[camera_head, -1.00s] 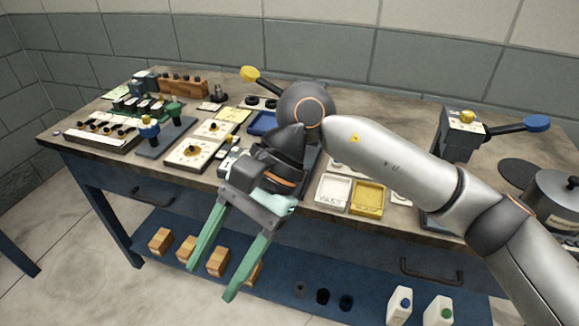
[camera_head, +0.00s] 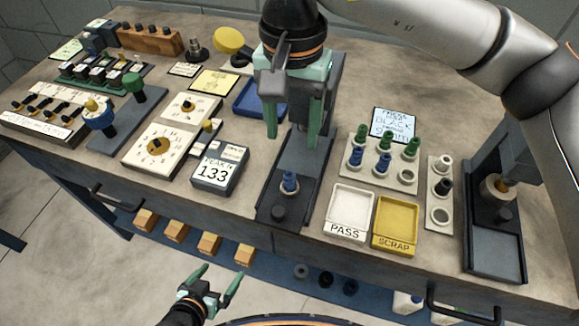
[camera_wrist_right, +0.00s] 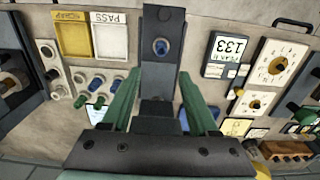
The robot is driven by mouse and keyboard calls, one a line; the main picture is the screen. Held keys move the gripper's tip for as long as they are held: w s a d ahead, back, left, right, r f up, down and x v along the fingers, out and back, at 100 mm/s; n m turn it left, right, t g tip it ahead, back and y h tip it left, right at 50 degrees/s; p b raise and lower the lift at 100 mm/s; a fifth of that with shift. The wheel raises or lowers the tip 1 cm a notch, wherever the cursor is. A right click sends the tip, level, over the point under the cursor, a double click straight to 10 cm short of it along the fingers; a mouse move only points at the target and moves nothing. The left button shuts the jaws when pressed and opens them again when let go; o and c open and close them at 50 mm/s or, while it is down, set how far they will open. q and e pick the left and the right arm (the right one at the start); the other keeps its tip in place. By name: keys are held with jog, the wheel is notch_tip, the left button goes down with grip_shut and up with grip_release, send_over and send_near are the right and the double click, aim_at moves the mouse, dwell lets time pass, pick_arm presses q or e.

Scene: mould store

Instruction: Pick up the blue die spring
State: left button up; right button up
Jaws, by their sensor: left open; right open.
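A blue die spring (camera_head: 289,182) stands upright on the dark bed of a small press (camera_head: 270,208); it also shows in the right wrist view (camera_wrist_right: 161,46). Other blue springs (camera_head: 355,158) stand in a pale rack with green-topped ones. My right gripper (camera_head: 292,140) is open and empty, fingers pointing down, behind the spring on the press and apart from it. In the right wrist view its green fingers (camera_wrist_right: 155,95) are spread. My left gripper (camera_head: 222,272) is open and empty, low in front of the bench.
A white PASS tray (camera_head: 348,209) and yellow SCRAP tray (camera_head: 396,222) sit right of the press. A display reading 133 (camera_head: 219,170) is on its left. A second press (camera_head: 496,250) stands at the right. A blue tray (camera_head: 257,97) lies behind.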

aim_at(290, 175)
jog(key=f, duration=0.7)
jog(key=f+p, duration=0.1)
jog(key=f, duration=0.3)
jog(key=shift+s+a, duration=0.2)
jog(key=shift+s, duration=0.15)
jog(key=shift+c, duration=0.2)
grip_shut()
